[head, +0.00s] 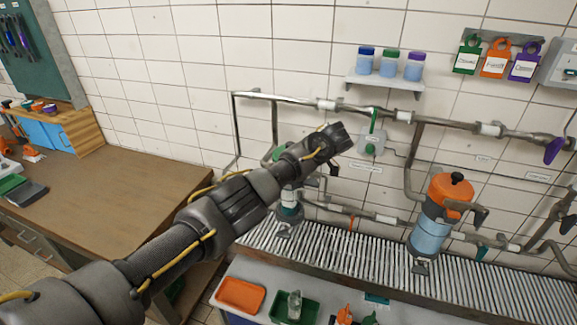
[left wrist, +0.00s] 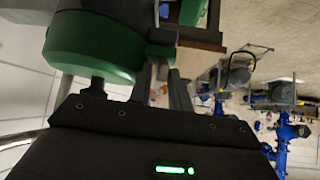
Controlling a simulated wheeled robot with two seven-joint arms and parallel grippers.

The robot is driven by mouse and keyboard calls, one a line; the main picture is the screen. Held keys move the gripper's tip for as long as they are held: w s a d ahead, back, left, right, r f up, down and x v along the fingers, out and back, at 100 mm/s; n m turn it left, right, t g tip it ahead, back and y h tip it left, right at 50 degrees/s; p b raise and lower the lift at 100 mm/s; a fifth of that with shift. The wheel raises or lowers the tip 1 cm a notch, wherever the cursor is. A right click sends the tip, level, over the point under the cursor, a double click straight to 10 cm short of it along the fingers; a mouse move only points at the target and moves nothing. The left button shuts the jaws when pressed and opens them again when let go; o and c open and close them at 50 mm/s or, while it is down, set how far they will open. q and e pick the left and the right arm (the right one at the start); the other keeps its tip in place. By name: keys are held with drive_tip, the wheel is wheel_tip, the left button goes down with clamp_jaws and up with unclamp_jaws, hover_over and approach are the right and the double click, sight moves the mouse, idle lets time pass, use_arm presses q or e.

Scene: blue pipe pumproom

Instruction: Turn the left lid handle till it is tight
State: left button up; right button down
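The left canister is mostly hidden behind my left arm in the head view. A sliver of its green lid (head: 278,152) and its lower body (head: 289,208) show. In the left wrist view the green lid (left wrist: 92,52) fills the upper left, with a dark knob (left wrist: 97,88) on it. A green handle piece (left wrist: 162,51) sticks out from its side. My left gripper's fingers (left wrist: 162,72) are close together at this piece; I cannot tell whether they grip it. In the head view the fingers are hidden behind the wrist. My right gripper is not in view.
A second canister with an orange lid (head: 450,190) stands to the right on the slatted bench (head: 340,255). Pipes (head: 300,102) run along the tiled wall behind. A shelf with bottles (head: 385,82) hangs above. A brown worktable (head: 110,190) is at left; an orange tray (head: 240,294) is in front.

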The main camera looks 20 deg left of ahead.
use_arm(q)
drive_tip(key=shift+d, duration=0.1)
clamp_jaws()
